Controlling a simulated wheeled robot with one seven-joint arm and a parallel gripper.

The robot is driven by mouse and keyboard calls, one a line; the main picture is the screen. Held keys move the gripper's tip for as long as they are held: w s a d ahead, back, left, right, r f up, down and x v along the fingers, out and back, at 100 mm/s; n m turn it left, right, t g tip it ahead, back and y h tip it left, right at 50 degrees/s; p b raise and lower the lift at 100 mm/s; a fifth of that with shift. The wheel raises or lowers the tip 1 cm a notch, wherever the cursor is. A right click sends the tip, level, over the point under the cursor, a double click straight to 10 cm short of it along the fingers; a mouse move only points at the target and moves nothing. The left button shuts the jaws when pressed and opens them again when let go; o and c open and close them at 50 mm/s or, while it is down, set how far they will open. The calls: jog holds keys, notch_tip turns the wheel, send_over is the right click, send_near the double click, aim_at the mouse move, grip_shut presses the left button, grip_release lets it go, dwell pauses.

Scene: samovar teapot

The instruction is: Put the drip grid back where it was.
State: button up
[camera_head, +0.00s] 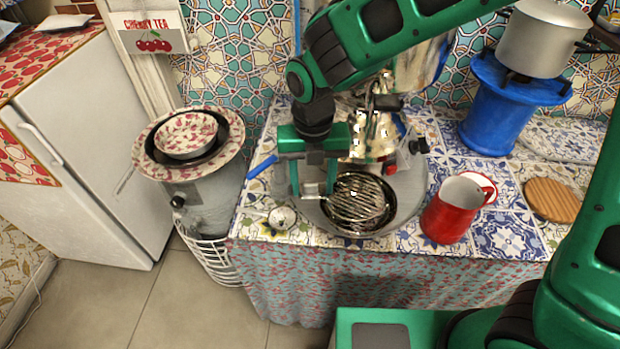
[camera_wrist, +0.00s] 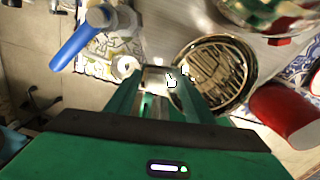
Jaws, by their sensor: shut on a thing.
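The drip grid (camera_head: 357,198) is a round metal grid of parallel bars. It lies over a dark round bowl (camera_head: 387,222) on the tray in front of the samovar (camera_head: 372,135). In the wrist view the grid (camera_wrist: 212,72) shows inside the round rim, right of my fingers. My gripper (camera_head: 318,190) is at the left edge of the grid, pointing down, shut on it; it also shows in the wrist view (camera_wrist: 162,84). The fingers hide the gripped edge. I cannot tell whether the grid is seated or slightly raised.
The grey tray (camera_head: 408,195) lies on the tiled counter. A red mug (camera_head: 450,212) stands close right of the bowl. A small strainer-like item (camera_head: 282,217) and a blue handle (camera_head: 262,166) are at the left. A wooden board (camera_head: 550,199) lies at the far right.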

jog(key=shift+f, duration=0.4)
jog(key=o, duration=1.5)
jog(key=shift+c, duration=0.2)
notch_tip(320, 180, up, 13)
jog(key=shift+r, duration=0.15)
